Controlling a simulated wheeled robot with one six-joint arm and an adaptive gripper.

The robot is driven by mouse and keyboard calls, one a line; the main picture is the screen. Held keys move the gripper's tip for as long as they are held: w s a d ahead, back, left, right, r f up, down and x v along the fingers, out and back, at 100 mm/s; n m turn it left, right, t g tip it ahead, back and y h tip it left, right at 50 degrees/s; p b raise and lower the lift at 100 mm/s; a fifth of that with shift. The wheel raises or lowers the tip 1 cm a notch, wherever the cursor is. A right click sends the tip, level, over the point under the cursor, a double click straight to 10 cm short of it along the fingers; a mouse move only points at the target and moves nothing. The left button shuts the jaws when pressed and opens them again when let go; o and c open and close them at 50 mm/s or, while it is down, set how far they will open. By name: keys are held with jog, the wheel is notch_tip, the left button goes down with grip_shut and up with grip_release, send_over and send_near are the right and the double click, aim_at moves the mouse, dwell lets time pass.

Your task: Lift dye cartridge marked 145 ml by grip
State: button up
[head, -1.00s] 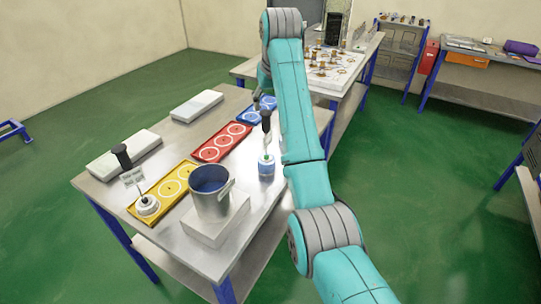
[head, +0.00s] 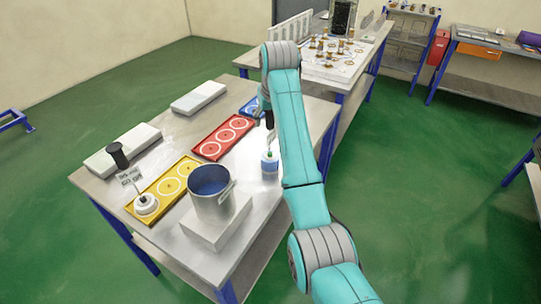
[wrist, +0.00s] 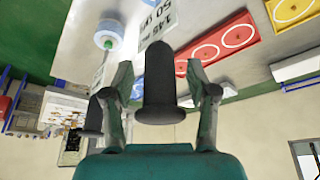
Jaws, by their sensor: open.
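In the wrist view a black cylindrical grip with a wide flange (wrist: 158,75) stands between the fingers of my gripper (wrist: 161,68). Gaps show on both sides of it; my gripper is open. A white tag (wrist: 156,22) beyond this grip reads 145 ml, with 50 ml beside it. The body below this grip is hidden. A second black grip (wrist: 94,116) is left of the left finger, in line with a blue-and-white cartridge (wrist: 108,36). In the head view that cartridge (head: 270,163) stands on the table, and my gripper (head: 263,105) is beyond it, partly hidden by my arm.
Yellow (head: 165,188), red (head: 222,137) and blue (head: 252,107) trays line the table (head: 160,249). A pot (head: 211,192) stands on a block at the front. Another black-gripped cartridge (head: 146,204) stands on the yellow tray. Two pale blocks lie along the left side.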

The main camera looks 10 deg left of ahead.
grip_shut()
jog(key=shift+r, duration=0.1)
jog(key=shift+r, duration=0.1)
notch_tip(320, 180, up, 10)
jog(key=shift+f, duration=0.1)
dwell(0.4)
jog(key=shift+r, duration=2.5)
